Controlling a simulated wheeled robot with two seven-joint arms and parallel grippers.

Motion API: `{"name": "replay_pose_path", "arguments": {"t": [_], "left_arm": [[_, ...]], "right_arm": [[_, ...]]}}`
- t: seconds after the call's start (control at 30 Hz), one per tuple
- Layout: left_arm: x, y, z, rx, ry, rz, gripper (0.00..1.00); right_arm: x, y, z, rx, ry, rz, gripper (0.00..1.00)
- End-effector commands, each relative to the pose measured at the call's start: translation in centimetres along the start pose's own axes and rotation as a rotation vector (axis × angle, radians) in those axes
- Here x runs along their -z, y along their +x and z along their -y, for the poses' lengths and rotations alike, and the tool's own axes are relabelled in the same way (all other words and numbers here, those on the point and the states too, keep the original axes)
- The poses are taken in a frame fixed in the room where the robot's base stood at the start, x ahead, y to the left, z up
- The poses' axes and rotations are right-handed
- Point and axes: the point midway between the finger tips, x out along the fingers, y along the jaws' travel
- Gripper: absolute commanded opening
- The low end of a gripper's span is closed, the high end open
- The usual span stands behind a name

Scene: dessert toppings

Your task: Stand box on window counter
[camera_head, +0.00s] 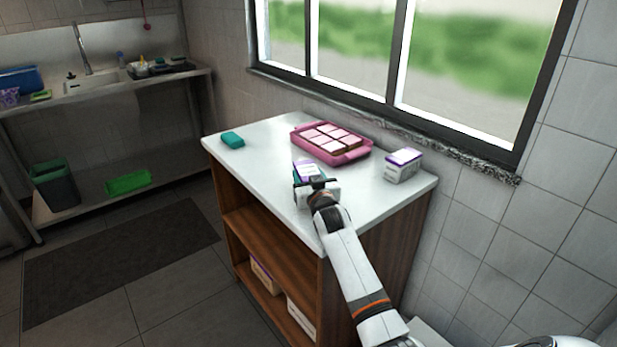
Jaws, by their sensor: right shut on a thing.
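A white-topped counter (255,157) stands below the window. My right gripper (316,184) is over the counter, shut on a small white, purple and teal box (308,170). The gripper hides the near part of this box, so I cannot tell whether it touches the counter top. A second white and purple box (403,166) stands upright at the counter's right end, apart from the gripper. My left gripper is not in view.
A pink tray (359,155) with several pink-topped pieces sits at the back of the counter, behind the held box. A teal item (232,140) lies at the left end. Boxes sit on the shelves below. The counter's front left is clear.

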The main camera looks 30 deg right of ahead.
Motion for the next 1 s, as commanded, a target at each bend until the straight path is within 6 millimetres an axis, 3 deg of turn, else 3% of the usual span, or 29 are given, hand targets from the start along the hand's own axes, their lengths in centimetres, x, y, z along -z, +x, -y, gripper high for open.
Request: {"name": "replay_pose_path", "arguments": {"t": [0.07,0.1,0.2,0.5,0.63,1.0], "left_arm": [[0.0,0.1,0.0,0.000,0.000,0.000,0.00],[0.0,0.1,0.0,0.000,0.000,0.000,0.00],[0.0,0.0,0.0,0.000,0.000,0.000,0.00],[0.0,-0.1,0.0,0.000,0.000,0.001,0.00],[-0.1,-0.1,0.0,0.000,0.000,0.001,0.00],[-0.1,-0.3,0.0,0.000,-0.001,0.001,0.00]], "right_arm": [[0.0,0.0,0.0,0.000,0.000,0.003,0.23],[0.1,0.0,0.0,0.000,0.000,0.000,0.61],[0.0,0.0,0.0,0.000,0.000,0.000,0.76],[-0.2,0.0,0.0,0.000,0.000,0.001,0.76],[0.0,-1.0,0.0,-0.001,0.000,0.001,0.76],[0.0,-8.3,0.0,-0.001,0.001,0.000,0.76]]}}
